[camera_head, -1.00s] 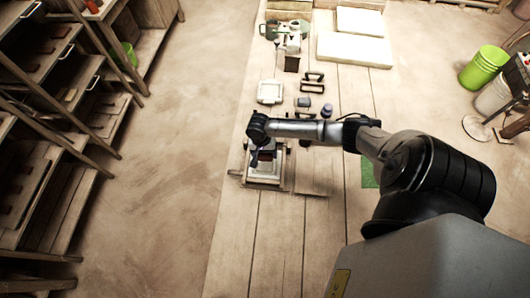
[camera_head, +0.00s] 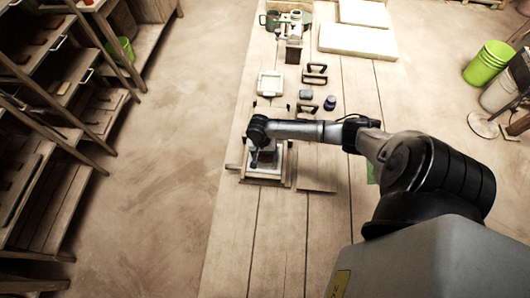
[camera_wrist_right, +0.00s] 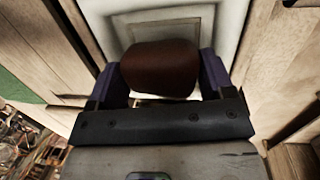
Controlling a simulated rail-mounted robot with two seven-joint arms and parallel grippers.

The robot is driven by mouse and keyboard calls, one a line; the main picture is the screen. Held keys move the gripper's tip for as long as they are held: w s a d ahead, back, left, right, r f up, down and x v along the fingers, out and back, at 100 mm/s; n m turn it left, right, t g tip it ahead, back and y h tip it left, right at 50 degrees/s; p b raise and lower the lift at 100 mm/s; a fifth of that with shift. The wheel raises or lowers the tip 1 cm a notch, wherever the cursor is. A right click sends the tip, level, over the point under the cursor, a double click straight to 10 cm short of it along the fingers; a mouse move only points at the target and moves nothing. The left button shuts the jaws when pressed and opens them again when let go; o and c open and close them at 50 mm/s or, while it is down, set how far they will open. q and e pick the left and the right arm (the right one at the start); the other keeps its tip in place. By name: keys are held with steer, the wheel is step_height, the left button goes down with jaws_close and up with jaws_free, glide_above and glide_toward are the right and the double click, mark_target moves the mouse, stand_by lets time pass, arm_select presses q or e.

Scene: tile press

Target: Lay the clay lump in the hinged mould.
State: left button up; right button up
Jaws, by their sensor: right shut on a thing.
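The clay lump (camera_wrist_right: 160,68) is a dark brown rounded block in the right wrist view. My right gripper (camera_head: 263,158) is shut on it, one finger at each side. The hinged mould (camera_head: 282,160) has a wooden frame and a pale inner face, and lies on the bench under my right gripper. In the right wrist view the mould's pale stepped recess (camera_wrist_right: 203,24) shows behind the lump. The lump covers part of the recess; I cannot tell whether they touch. My left gripper is not in view.
On the wooden bench, a white square frame (camera_head: 270,83), dark handled tools (camera_head: 315,74) and small dark pots (camera_head: 330,102) lie beyond the mould. White slabs (camera_head: 357,41) lie at the far end. Shelves (camera_head: 40,130) stand left. The near bench is clear.

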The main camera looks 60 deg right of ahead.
steer(key=o, duration=0.9)
steer(key=shift+c, duration=0.2)
steer(key=shift+o, duration=1.1)
steer(key=shift+s, duration=0.1)
step_height(320, 180, up, 14)
steer(key=w+p, duration=0.2)
steer(key=shift+w+d+f, duration=0.15)
steer(key=shift+d+f, duration=0.05)
steer(key=shift+d, duration=0.15)
